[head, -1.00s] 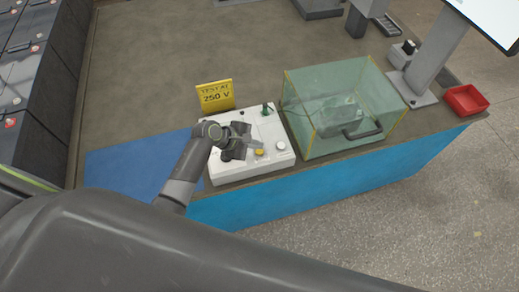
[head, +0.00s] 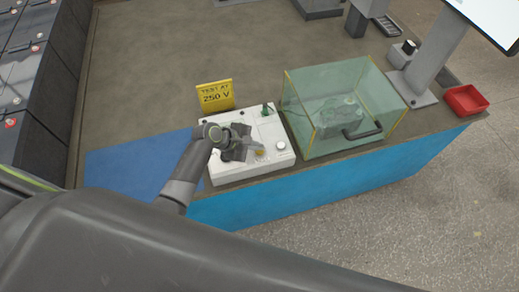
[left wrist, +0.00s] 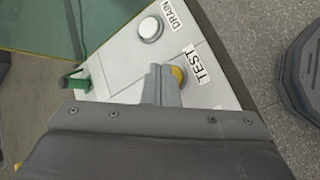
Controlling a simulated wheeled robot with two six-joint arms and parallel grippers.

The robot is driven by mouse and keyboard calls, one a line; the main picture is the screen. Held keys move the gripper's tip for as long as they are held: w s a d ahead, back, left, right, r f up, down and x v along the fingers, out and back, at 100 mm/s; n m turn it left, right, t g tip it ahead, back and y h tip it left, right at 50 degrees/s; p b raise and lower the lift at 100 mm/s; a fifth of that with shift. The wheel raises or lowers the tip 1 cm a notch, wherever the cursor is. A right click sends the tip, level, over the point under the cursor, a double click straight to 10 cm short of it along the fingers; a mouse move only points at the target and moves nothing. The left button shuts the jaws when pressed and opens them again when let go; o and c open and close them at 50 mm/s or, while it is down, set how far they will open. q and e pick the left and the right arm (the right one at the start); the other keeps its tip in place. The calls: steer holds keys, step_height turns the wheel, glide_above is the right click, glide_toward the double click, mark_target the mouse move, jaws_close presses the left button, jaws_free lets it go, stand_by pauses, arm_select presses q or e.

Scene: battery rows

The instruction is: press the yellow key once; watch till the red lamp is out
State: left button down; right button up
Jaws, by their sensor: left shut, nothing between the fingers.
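The yellow key (head: 260,156) is on the white test box (head: 222,172), beside the TEST label (left wrist: 197,64). My left gripper (head: 257,150) is shut and empty, its fingertips at the key. In the left wrist view the closed fingertips (left wrist: 163,80) cover part of the yellow key (left wrist: 178,74); I cannot tell whether it is pressed down. A white button (left wrist: 150,29) marked DRAIN and a green lever (head: 267,109) are on the same box. I cannot make out a red lamp on the box; my gripper hides part of its top. My right gripper is out of view.
A glass case (head: 305,145) with a dark handle stands right of the box. A yellow sign (head: 216,96) reading TEST AT 250 V stands behind it. A blue mat (head: 125,165) lies left, a red tray (head: 465,100) far right. Dark battery units (head: 28,80) line the left.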

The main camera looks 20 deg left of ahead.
arm_select(q)
steer(key=shift+f, duration=0.4)
stand_by(0.3)
steer(key=shift+r, duration=0.1)
steer(key=shift+r+p, duration=0.75)
steer(key=shift+p, duration=0.25)
step_height(320, 180, up, 5)
steer(key=p, duration=0.6)
stand_by(0.6)
